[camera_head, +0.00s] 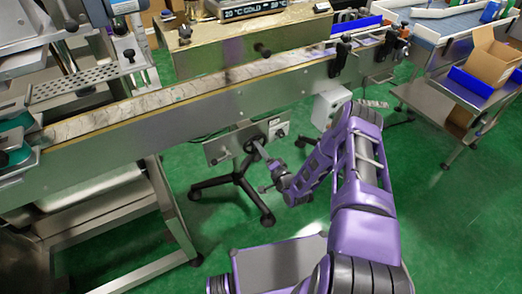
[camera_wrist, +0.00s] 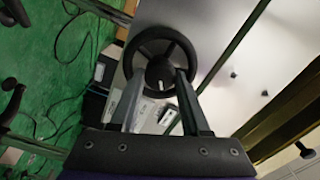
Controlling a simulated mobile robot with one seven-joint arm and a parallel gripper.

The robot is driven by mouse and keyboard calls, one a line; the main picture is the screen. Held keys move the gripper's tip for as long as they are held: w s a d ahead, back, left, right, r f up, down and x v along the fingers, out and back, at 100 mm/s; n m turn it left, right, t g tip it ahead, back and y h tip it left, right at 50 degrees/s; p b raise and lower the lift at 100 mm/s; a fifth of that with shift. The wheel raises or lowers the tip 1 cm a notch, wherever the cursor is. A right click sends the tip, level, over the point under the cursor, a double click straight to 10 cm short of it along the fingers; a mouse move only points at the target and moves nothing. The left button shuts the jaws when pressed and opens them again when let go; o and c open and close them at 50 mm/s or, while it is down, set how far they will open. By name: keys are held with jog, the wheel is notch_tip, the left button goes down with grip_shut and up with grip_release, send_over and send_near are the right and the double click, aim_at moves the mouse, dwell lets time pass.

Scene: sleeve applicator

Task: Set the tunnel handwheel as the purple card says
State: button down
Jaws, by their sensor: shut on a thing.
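The black handwheel (camera_wrist: 131,54) is a spoked ring with a dark hub and a small pale mark. In the head view the handwheel (camera_head: 250,145) sits on a metal panel below the conveyor. My gripper (camera_wrist: 158,76) reaches it from below in the wrist view, one finger on each side of the hub, shut on the wheel. In the head view my gripper (camera_head: 262,152) is small at the wheel's right side. Pale printed labels (camera_wrist: 150,110) show between the fingers, too small to read. I cannot make out a purple card.
The conveyor (camera_head: 190,110) runs above the wheel. A black wheeled stand (camera_head: 240,182) is below it, and a pale box (camera_head: 328,106) hangs to the right. A display (camera_head: 252,10) with temperature figures is at the back. Cables (camera_wrist: 68,50) lie on the green floor.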

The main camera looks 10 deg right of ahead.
jog(key=shift+s+a+f+n, duration=0.1)
jog(key=shift+a+n, duration=0.05)
jog(key=shift+n, duration=7.8)
jog(key=shift+s+a+n, duration=0.1)
jog(key=shift+a+n, duration=0.05)
jog(key=shift+n, duration=7.8)
jog(key=shift+c, duration=1.9)
grip_release()
